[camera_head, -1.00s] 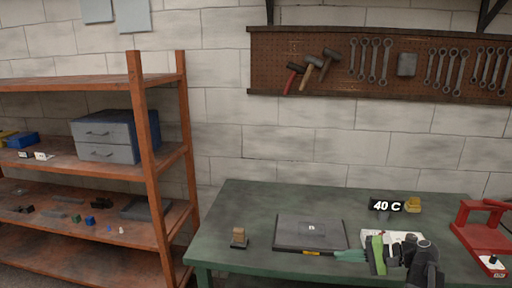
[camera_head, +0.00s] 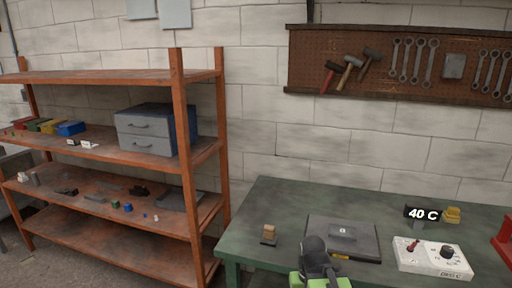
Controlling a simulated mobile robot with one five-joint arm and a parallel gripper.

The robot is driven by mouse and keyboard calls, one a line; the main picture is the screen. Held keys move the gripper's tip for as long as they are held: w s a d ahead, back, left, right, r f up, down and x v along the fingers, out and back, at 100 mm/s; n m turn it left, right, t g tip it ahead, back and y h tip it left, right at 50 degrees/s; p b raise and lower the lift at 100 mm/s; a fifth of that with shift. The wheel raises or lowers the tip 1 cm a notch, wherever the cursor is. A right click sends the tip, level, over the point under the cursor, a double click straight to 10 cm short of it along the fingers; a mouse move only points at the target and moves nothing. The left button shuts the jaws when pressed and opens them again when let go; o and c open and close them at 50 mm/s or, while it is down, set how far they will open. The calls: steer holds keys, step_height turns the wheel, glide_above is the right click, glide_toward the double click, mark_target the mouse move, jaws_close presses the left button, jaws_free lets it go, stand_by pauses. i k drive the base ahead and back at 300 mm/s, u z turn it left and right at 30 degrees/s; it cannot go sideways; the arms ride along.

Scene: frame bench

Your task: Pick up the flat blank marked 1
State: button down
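I cannot make out a blank with a readable 1 on it. On the shelf rack, dark flat pieces (camera_head: 110,189) lie among small parts on the lower middle board, too small to read. Two small white labels (camera_head: 87,144) stand on the board above, their marks unreadable. On the green bench, a dark flat plate (camera_head: 343,238) carries a small grey piece with an unclear mark (camera_head: 342,231). My gripper (camera_head: 318,281), black and green, is at the bottom edge in front of this plate. Its fingertips are not clearly visible, and I see nothing held in it.
The orange shelf rack (camera_head: 180,110) stands left of the green bench (camera_head: 280,200), with a grey drawer box (camera_head: 147,142) on it. A small wooden block (camera_head: 268,232), a white control box (camera_head: 433,257) and a 40 C display (camera_head: 422,213) are on the bench. A red frame (camera_head: 504,240) is at right.

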mark_target(348, 233)
steer(key=z, duration=0.7)
steer(key=k, duration=0.1)
steer(key=u, duration=2.85)
steer(key=k, duration=0.55)
steer(key=z, duration=1.1)
steer(key=i, duration=1.7)
steer(key=u, duration=0.05)
